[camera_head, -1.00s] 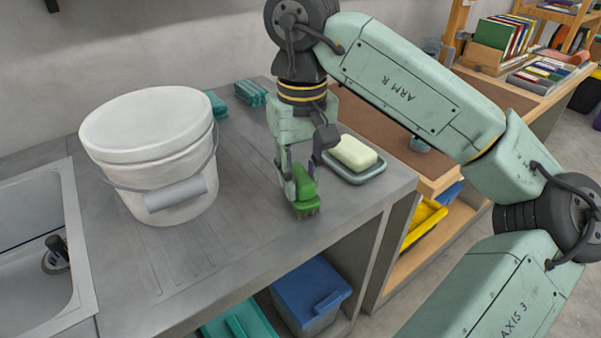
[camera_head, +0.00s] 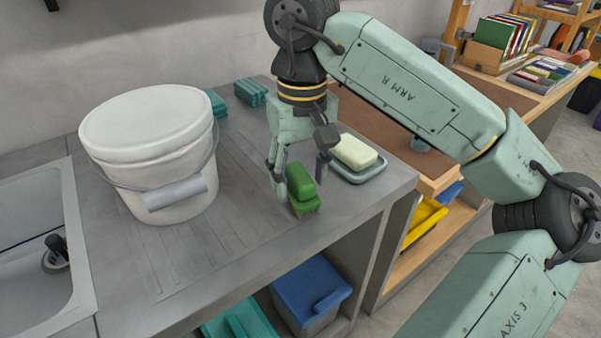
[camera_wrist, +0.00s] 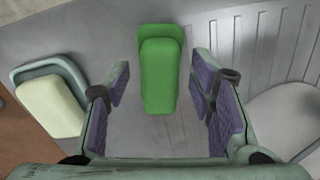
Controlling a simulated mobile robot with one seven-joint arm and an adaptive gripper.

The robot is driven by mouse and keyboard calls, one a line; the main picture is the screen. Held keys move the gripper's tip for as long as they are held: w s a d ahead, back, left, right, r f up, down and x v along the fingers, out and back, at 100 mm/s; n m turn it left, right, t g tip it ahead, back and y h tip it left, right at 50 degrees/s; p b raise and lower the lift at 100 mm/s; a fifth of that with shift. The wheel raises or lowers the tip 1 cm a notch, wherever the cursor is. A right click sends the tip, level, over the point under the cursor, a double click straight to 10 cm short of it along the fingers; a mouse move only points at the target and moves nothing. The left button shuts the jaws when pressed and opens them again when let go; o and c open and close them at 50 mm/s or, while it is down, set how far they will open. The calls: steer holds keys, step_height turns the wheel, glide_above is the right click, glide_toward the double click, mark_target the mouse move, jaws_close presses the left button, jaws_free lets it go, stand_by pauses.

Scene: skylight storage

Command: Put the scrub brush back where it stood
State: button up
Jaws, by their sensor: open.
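The green scrub brush (camera_head: 302,189) stands bristles down on the grey metal counter, near its front edge. It also shows from above in the wrist view (camera_wrist: 159,75). In the wrist view the purple-padded fingers (camera_wrist: 163,105) are apart from the brush, with a gap on both sides.
A soap dish (camera_head: 372,175) with a pale soap bar (camera_head: 354,152) sits just right of the brush. A white bucket (camera_head: 150,150) stands to the left, beside the sink (camera_head: 85,250). Teal sponges (camera_head: 250,92) lie at the back. The counter between bucket and brush is clear.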

steer(key=shift+r, duration=0.2)
steer(key=shift+r+p, duration=3.4)
steer(key=shift+r, duration=0.45)
steer(key=shift+r, duration=0.1)
step_height(320, 180, up, 12)
steer(key=shift+d, duration=0.1)
